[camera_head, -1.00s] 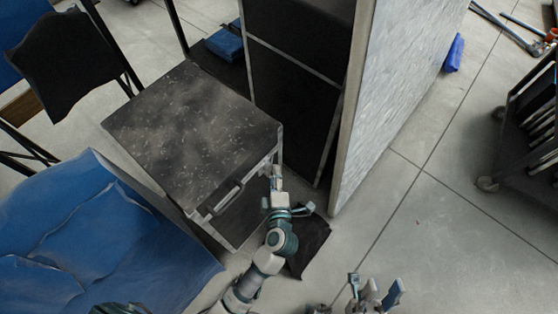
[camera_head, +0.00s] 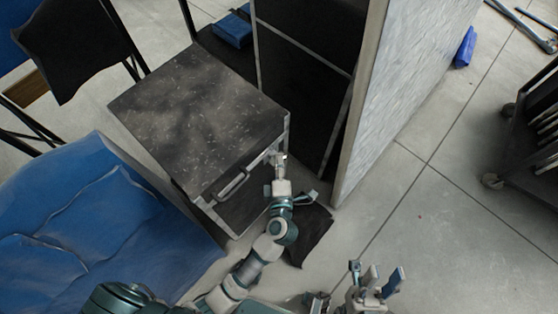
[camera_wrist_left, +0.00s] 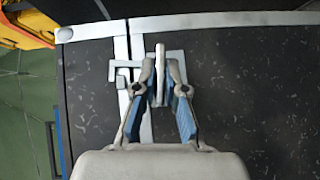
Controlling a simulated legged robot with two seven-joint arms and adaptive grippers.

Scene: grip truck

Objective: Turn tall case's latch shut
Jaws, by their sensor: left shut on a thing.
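The tall case (camera_head: 200,115) is a dark box with a speckled top, pale metal edges and a handle (camera_head: 233,184) on its front face. Its metal latch (camera_wrist_left: 160,58) sits across the seam near the edge strip in the left wrist view. My left gripper (camera_head: 278,158) is at the case's front right edge. In the left wrist view its fingers (camera_wrist_left: 160,88) are closed around the latch's upright tab. The fingers hide part of the latch, and its exact turn is hard to tell. My right gripper (camera_head: 376,284) is low in the head view, fingers apart and empty, away from the case.
A tall dark cabinet with a pale side panel (camera_head: 395,90) stands close behind and right of the case. A blue covered item (camera_head: 90,215) lies at the left. A dark cart (camera_head: 530,135) is at the far right.

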